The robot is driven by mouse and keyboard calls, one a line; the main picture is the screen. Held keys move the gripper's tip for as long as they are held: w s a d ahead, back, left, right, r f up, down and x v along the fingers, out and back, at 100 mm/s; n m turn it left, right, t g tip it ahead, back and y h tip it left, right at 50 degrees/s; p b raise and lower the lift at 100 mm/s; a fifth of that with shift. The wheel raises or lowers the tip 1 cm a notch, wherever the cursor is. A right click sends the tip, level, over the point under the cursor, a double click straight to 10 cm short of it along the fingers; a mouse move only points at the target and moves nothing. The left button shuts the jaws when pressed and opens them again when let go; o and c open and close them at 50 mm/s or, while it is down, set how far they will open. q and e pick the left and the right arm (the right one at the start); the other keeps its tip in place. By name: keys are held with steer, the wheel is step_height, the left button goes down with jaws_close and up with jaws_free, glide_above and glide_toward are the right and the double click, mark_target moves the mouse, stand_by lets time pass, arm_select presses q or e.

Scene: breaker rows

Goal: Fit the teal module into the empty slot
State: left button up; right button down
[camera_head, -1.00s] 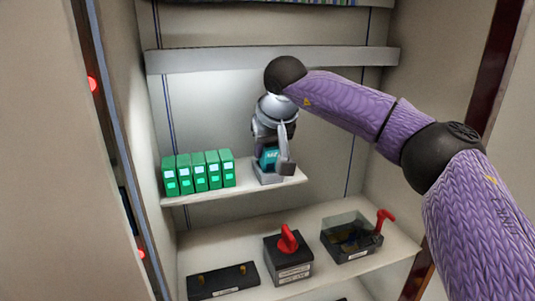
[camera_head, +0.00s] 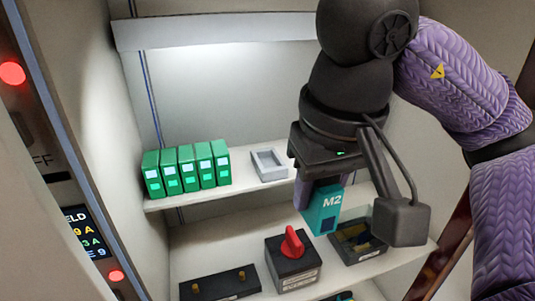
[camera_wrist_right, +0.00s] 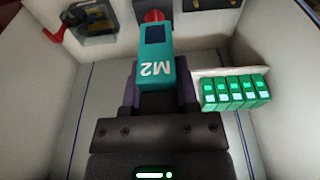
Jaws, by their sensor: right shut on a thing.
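The teal module (camera_head: 325,210), marked M2, is held in my right gripper (camera_head: 318,190). In the head view it hangs in front of the upper shelf, to the right of and lower in the picture than the grey slot frame. In the right wrist view the module (camera_wrist_right: 154,58) sticks out from between the dark fingers. The grey slot frame (camera_head: 269,165) stands empty on the upper shelf, right of the green modules (camera_head: 186,168). My left gripper is not in view.
Several green modules also show in the right wrist view (camera_wrist_right: 236,92). On the lower shelf stand a black box with a red handle (camera_head: 292,262), a flat black block with brass posts (camera_head: 220,284) and an open dark box (camera_head: 358,243). The cabinet's left wall (camera_head: 130,100) is close by.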

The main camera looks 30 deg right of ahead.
steer(key=shift+w+d+f, duration=0.1)
steer(key=shift+d+f, duration=0.05)
steer(key=shift+d, duration=0.05)
steer(key=w+d+p, duration=0.1)
steer(key=w, duration=0.4)
steer(key=w+d+p, duration=0.1)
steer(key=w+p, duration=0.1)
steer(key=w, duration=0.3)
steer(key=w+d+p, duration=0.1)
steer(key=w, duration=0.5)
steer(key=shift+w+d, duration=0.1)
steer(key=shift+d, duration=0.2)
step_height(320, 180, down, 3)
steer(key=shift+w+d+f+p, duration=0.1)
steer(key=shift+w+f+p, duration=0.1)
steer(key=shift+p, duration=0.65)
steer(key=shift+f, duration=0.1)
steer(key=shift+f, duration=0.2)
steer(key=shift+c, duration=1.8)
jaws_free()
